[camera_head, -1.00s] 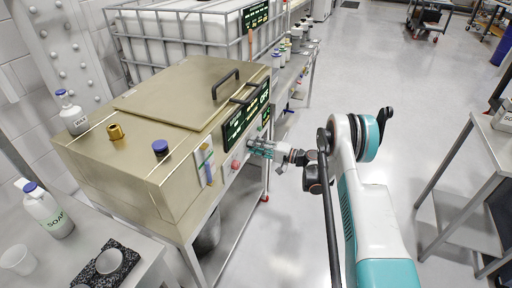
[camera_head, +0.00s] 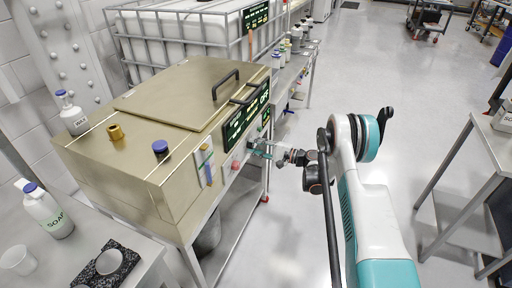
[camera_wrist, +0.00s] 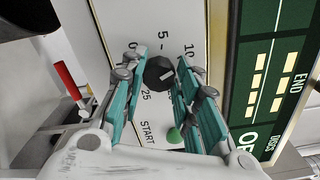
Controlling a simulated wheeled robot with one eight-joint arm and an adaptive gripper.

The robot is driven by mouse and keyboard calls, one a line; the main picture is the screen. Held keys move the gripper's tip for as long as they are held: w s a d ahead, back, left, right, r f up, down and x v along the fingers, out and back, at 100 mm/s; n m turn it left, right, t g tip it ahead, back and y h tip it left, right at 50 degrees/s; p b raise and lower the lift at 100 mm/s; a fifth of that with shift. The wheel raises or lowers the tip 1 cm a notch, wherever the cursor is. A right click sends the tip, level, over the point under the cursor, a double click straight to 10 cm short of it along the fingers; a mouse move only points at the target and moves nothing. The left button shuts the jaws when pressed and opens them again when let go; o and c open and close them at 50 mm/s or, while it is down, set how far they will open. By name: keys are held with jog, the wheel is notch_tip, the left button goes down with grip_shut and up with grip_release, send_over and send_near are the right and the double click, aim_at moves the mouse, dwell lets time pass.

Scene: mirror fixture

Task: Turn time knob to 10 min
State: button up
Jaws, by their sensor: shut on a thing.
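The time knob (camera_wrist: 159,73) is a dark, faceted knob on a pale panel in the wrist view. Printed marks 0, 5, 10 and 25 stand around it. A light pointer line shows on its face, but I cannot tell exactly which mark it points to. My gripper (camera_wrist: 157,70) has its teal fingers on both sides of the knob and is shut on it. In the head view, my gripper (camera_head: 257,149) is at the front panel of the beige machine (camera_head: 170,115). It hides the knob there.
A green button (camera_wrist: 174,136) sits below the knob by the START label, close to the right finger. Open floor lies to the right.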

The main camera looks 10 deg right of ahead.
jog(key=o, duration=1.1)
jog(key=shift+c, duration=0.2)
jog(key=v, duration=1.2)
